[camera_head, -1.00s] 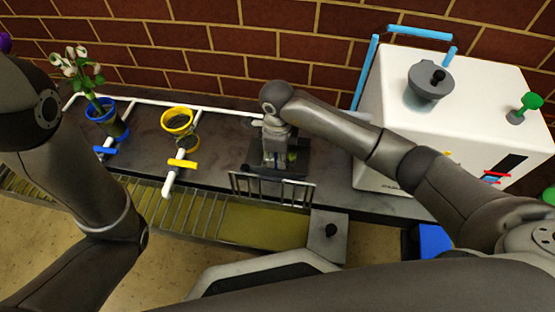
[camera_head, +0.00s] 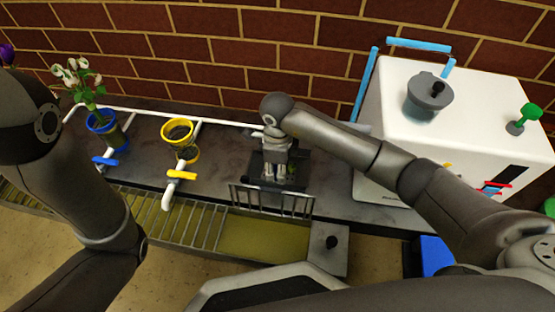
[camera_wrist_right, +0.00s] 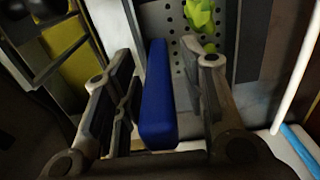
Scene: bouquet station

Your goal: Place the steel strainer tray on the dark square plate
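The steel strainer tray (camera_wrist_right: 184,58) shows in the right wrist view as a grey sheet with rows of holes. A bright green leafy piece (camera_wrist_right: 201,17) lies on it. A blue bar (camera_wrist_right: 158,100), which looks like its handle, stands between the fingers of my right gripper (camera_wrist_right: 163,100). The fingers are apart, with a visible gap on the bar's right side. In the head view my right gripper (camera_head: 276,178) points down over a dark square surface (camera_head: 298,170), probably the dark square plate. The gripper hides much of it and the tray. My left gripper is out of view.
A wire rack (camera_head: 271,203) stands just in front of the gripper. A yellow pot (camera_head: 187,154) and a blue pot with white flowers (camera_head: 103,127) stand left along a white pipe. A white box machine (camera_head: 465,110) stands close on the right. A brick wall (camera_head: 290,55) is behind.

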